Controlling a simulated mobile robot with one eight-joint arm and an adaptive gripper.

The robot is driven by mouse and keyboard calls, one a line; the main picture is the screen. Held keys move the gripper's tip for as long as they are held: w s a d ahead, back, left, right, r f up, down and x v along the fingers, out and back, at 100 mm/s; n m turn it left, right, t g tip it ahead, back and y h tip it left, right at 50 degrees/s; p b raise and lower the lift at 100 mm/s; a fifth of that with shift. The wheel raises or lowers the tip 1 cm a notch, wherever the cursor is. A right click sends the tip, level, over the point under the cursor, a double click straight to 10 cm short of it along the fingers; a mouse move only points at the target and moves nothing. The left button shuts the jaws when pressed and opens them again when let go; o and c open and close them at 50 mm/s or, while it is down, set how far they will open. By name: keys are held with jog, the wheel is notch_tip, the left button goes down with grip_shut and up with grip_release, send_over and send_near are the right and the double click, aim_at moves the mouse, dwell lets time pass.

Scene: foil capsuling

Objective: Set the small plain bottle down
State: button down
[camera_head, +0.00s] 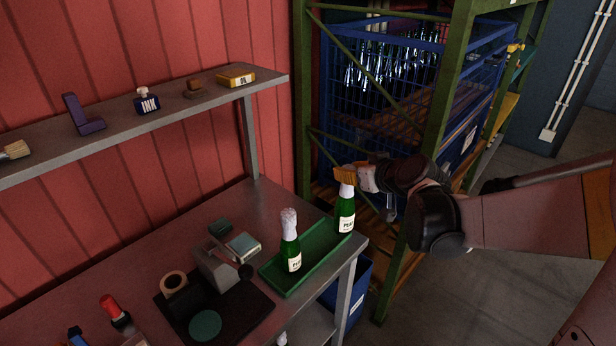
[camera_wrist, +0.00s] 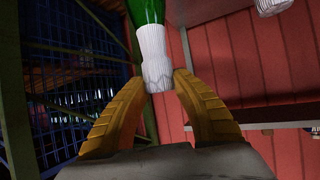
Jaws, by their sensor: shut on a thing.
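A small green bottle (camera_head: 345,212) with a white foil top and a pale label is upright at the right end of the green tray (camera_head: 272,283). My gripper (camera_head: 345,178) is shut on its white neck from above and the right. The wrist view shows the orange fingers (camera_wrist: 162,82) on either side of the white foil (camera_wrist: 154,52), with the green glass (camera_wrist: 146,12) beyond. I cannot tell whether the bottle's base touches the tray. A second green bottle (camera_head: 290,250) with a white foil top stands upright toward the tray's left end.
A capsuling device (camera_head: 218,268) on a dark mat (camera_head: 262,312) stands left of the tray. A shelf (camera_head: 120,133) with small items runs along the red wall. A green rack post (camera_head: 440,110) and blue wire cage (camera_head: 385,125) stand close behind my gripper.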

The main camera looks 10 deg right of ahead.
jog(key=w+a+f+b, duration=0.3)
jog(key=w+a+f, duration=0.1)
jog(key=f, duration=0.3)
jog(key=shift+a+f, duration=0.35)
jog(key=shift+f, duration=0.15)
jog(key=c, duration=1.1)
grip_release()
